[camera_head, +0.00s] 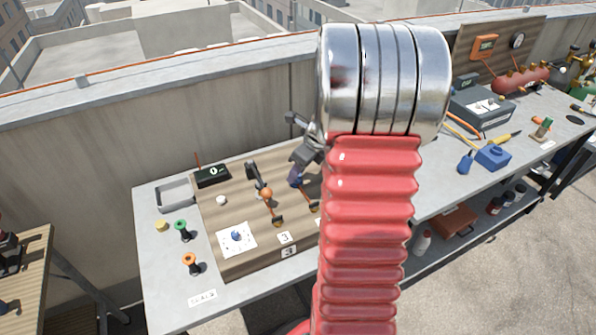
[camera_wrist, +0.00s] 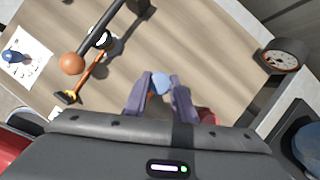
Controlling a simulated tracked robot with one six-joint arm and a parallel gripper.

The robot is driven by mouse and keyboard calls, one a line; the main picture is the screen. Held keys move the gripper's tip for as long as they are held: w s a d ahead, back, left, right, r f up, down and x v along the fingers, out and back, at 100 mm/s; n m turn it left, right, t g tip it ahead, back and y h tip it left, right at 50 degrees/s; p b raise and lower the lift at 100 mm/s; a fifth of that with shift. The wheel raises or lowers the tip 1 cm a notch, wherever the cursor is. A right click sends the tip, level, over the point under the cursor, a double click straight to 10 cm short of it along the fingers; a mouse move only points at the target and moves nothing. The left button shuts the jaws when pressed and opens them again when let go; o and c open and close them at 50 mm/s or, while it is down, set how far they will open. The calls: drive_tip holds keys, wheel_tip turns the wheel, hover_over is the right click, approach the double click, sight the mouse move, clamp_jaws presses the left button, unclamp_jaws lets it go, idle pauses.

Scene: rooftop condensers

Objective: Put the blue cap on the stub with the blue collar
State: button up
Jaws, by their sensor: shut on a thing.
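My gripper (camera_wrist: 161,90) is shut on a light blue rounded thing, which looks like the blue cap (camera_wrist: 159,83), held between its two purple-grey fingers. In the head view my gripper (camera_head: 296,177) is over the wooden board, partly behind my red arm; the cap cannot be made out there. One copper pipe stub (camera_wrist: 89,76) lies left of the fingers in the wrist view, its end collar looking yellowish. A second copper stub (camera_head: 313,206) shows just below my gripper in the head view. I cannot make out a blue collar on either; part of the board is hidden.
A dark lever with an orange ball (camera_head: 265,193) stands left of my gripper. A white card (camera_head: 238,247) with a small blue piece lies at the board's front left. Green (camera_head: 182,230) and orange (camera_head: 191,263) spools stand left of the board. A round gauge (camera_wrist: 284,60) is at right.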

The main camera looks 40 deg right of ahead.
drive_tip(key=shift+f, duration=0.3)
idle(0.5)
drive_tip(key=o, duration=1.1)
drive_tip(key=v, duration=1.3)
drive_tip(key=shift+s+d+r, duration=0.1)
drive_tip(key=shift+s+r, duration=0.1)
drive_tip(key=shift+r, duration=0.1)
